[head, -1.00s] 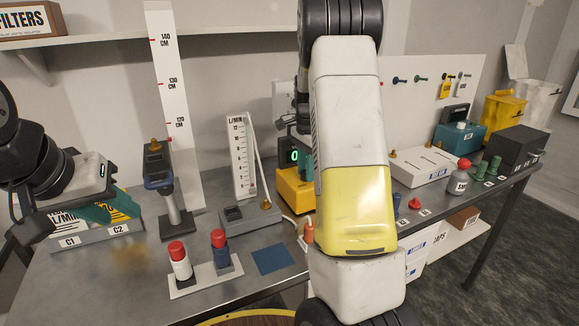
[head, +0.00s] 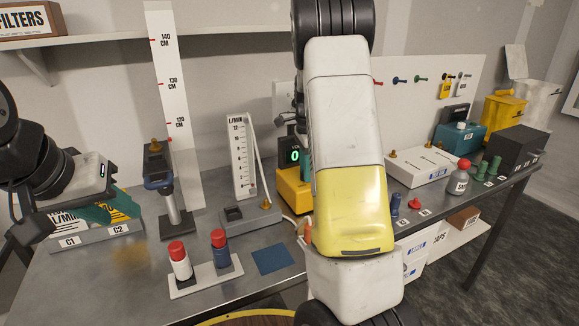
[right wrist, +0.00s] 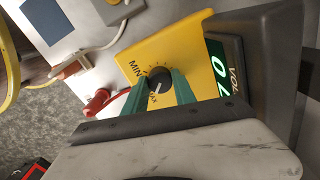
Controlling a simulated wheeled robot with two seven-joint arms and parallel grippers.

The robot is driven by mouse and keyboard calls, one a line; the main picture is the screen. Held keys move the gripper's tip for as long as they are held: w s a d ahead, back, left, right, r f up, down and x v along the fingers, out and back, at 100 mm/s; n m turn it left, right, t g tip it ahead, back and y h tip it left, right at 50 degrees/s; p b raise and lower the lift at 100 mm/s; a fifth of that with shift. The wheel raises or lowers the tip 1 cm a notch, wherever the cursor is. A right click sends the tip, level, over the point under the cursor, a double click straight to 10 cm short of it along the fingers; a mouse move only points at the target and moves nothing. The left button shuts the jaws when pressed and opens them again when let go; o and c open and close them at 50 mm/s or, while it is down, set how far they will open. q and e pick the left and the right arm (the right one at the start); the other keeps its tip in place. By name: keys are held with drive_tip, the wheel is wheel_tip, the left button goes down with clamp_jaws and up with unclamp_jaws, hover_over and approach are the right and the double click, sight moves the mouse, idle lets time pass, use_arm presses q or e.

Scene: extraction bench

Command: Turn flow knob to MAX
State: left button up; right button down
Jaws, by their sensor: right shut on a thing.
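The flow knob (right wrist: 159,80) is a round black dial on the slanted yellow face of the pump box (right wrist: 190,38), with MIN and MAX printed beside it. My right gripper (right wrist: 160,84) has its green fingers on either side of the knob, shut on it. The knob's pointer is too small to read surely. In the head view the yellow pump box (head: 290,192) is partly hidden behind my right arm, and its green display (head: 295,156) reads 0. My left gripper (head: 112,212) hangs over the C1/C2 tray at the left; its opening is unclear.
A flow meter (head: 241,158) with an L/MIN scale stands left of the pump box. Two red-capped bottles (head: 180,262) stand in a holder in front. A white box (head: 425,165) and a bottle (head: 459,178) are to the right.

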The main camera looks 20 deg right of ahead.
drive_tip(key=c, duration=1)
unclamp_jaws()
drive_tip(key=shift+r, duration=0.1)
wheel_tip(320, 180, up, 8)
drive_tip(key=shift+f, duration=0.15)
